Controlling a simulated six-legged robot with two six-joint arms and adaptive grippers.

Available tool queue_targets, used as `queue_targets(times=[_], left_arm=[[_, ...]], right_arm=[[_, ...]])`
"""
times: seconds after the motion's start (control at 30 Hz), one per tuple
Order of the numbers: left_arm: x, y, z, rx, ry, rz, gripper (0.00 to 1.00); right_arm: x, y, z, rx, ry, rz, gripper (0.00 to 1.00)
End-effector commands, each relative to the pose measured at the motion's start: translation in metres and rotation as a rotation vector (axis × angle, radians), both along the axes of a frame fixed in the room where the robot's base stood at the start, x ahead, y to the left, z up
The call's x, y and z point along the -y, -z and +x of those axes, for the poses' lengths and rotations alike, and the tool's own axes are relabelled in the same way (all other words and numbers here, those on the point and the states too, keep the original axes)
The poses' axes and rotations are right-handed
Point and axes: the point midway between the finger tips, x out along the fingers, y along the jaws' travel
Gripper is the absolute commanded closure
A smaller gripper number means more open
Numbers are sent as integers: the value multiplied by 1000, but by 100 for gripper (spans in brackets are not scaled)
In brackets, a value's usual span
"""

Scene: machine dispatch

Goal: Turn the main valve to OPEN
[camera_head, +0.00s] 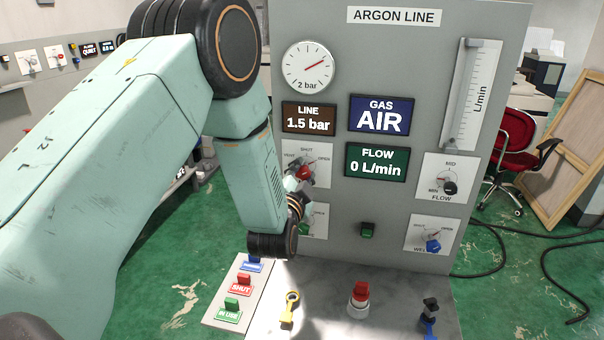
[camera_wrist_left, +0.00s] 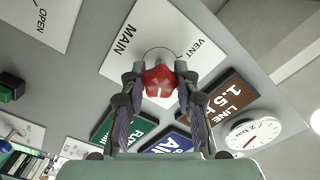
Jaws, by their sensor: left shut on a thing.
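The main valve has a red knob (camera_head: 305,173) on a white plate (camera_head: 318,154) marked VENT, SHUT and OPEN, on the grey ARGON LINE panel. My left gripper (camera_head: 298,181) reaches it from the left and covers part of the plate. In the left wrist view the red knob (camera_wrist_left: 160,82) sits between the two fingers, which are shut on it; the plate (camera_wrist_left: 140,38) reads MAIN and VENT. I cannot tell exactly where the knob points. My right gripper is not in view.
The displays read GAS AIR (camera_head: 381,116), LINE 1.5 bar (camera_head: 309,119) and FLOW 0 L/min (camera_head: 377,161). A lower-left valve plate (camera_head: 319,219) is partly hidden by my arm. Black FLOW (camera_head: 450,187) and blue (camera_head: 433,246) knobs are at right. Tags (camera_head: 239,286) and fittings (camera_head: 359,297) occupy the shelf below.

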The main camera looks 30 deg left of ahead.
Motion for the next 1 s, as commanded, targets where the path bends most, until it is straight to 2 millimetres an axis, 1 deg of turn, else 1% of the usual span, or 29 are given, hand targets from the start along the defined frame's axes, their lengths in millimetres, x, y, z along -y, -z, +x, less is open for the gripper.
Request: queue_targets(times=[0.03,0.2,0.3,0.57,0.67,0.77,0.87,1.0], left_arm=[[0,-2,1,5,0,1,67],[0,-1,0,3,0,1,53],[0,-1,0,2,0,1,46],[0,0,0,1,-1,-1,46],[1,0,-4,0,0,0,46],[4,1,-15,-2,0,-1,46],[8,0,-32,-2,0,1,46],[16,0,-59,-3,2,1,46]], right_arm=[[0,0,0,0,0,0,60],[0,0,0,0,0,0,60],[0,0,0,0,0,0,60],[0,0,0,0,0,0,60],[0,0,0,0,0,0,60],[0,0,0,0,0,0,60],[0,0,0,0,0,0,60],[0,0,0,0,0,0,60]])
